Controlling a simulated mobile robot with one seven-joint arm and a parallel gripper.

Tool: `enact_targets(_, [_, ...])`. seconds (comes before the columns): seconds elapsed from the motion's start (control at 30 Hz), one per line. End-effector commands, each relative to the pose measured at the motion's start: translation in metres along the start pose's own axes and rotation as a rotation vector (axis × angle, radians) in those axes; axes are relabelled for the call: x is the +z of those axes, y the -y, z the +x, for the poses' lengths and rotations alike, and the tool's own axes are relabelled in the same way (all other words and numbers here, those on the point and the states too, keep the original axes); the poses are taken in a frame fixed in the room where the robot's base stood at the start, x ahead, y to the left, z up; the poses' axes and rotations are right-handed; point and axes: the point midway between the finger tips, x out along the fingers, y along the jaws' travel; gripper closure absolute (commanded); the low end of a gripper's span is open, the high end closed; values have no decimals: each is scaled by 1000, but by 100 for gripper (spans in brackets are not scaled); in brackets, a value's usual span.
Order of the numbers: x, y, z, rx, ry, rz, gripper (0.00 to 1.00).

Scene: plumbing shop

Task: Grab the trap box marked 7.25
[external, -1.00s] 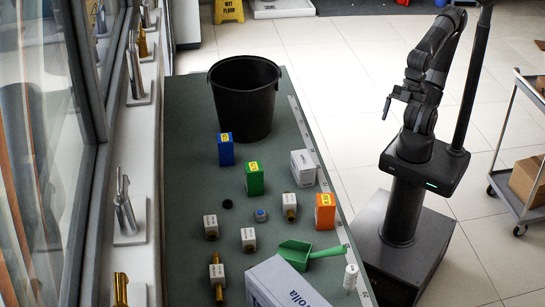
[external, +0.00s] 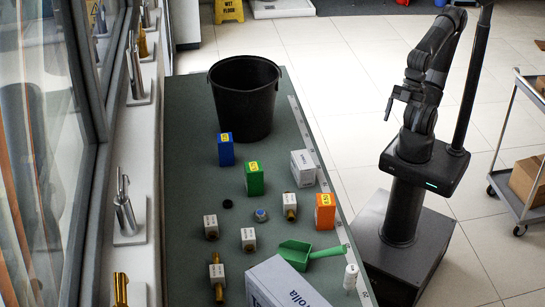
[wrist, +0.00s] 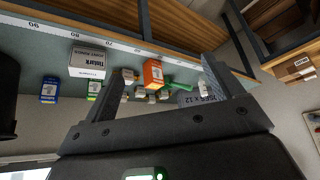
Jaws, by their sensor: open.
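Three upright boxes with yellow labels stand on the counter in the external view: a blue box (external: 226,152), a green box (external: 254,182) and an orange box (external: 325,214) near the right edge. The label figures are too small to read, so I cannot tell which is marked 7.25. The wrist view also shows the blue (wrist: 49,92), green (wrist: 94,88) and orange (wrist: 153,73) boxes. My gripper (external: 390,106) is open and empty, off to the right of the counter and apart from every box. Its fingers (wrist: 166,66) frame the orange box from afar.
A black bucket (external: 244,105) stands at the counter's far end. A white box (external: 303,168) lies near the right edge. Several small tagged fittings (external: 248,238), a green scoop (external: 295,252), a white bottle (external: 350,277) and a large grey-white box (external: 283,286) crowd the near half.

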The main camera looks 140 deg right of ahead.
Motion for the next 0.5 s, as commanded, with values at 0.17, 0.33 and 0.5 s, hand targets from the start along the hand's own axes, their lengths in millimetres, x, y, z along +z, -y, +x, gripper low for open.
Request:
enact_targets(0.17, [0, 0, 0, 0, 0, 0, 18])
enact_targets(0.33, [-8, -3, -1, 11, 0, 9, 18])
enact_targets(0.5, [-48, -23, 0, 71, 6, 59, 18])
